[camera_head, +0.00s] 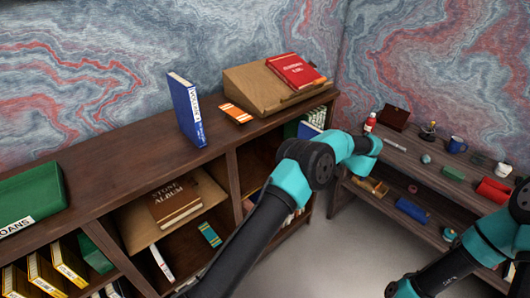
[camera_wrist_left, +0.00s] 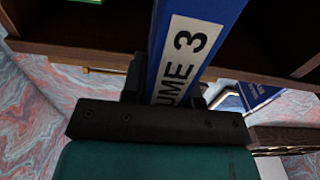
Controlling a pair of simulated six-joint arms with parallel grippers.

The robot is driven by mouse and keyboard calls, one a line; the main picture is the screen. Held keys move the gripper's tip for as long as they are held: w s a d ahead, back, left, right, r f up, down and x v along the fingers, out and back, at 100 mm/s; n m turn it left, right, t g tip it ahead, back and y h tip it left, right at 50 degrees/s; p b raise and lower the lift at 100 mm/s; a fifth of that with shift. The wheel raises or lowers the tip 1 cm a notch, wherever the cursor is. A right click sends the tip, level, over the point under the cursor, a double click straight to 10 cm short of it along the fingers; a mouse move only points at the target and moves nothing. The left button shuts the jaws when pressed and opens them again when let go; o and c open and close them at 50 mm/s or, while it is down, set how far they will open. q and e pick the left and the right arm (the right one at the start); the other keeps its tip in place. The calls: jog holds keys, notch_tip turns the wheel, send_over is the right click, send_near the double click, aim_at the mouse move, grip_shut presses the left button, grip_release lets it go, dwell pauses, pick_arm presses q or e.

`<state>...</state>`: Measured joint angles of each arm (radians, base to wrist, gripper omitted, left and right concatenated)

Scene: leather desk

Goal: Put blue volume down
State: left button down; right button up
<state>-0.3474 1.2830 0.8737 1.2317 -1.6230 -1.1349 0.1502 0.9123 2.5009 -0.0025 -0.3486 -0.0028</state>
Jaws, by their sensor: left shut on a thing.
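My left gripper (camera_wrist_left: 165,88) is shut on a blue volume (camera_wrist_left: 207,12) in the left wrist view. Its white spine label shows "UME 3", with the rest cut off by the gripper. In the head view my left arm reaches across the middle, and its gripper is hidden. Another blue volume (camera_head: 187,112) stands upright on the bookcase top, apart from my arm. A blue patch (camera_head: 308,130) shows by the shelf near my left arm; I cannot tell whether it is the held volume. My right arm shows at the lower right, with its gripper out of view.
On the bookcase top (camera_head: 110,165) are a sloped wooden stand (camera_head: 250,85) with a red book (camera_head: 297,71), an orange item (camera_head: 236,113) and a green box (camera_head: 30,196). A brown album (camera_head: 174,203) lies below. A side table (camera_head: 415,160) holds several small items.

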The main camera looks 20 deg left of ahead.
pick_arm(q)
jog(key=shift+a+r, duration=0.1)
jog(key=x, duration=1.7)
jog(key=shift+w+a+f, duration=0.1)
jog(key=shift+a+f, duration=0.1)
jog(key=shift+f, duration=0.65)
jog(key=shift+w+a+f, duration=0.1)
jog(key=shift+a+f, duration=0.1)
jog(key=shift+f, duration=0.85)
jog(key=c, duration=0.9)
grip_release()
jog(key=shift+f, duration=0.1)
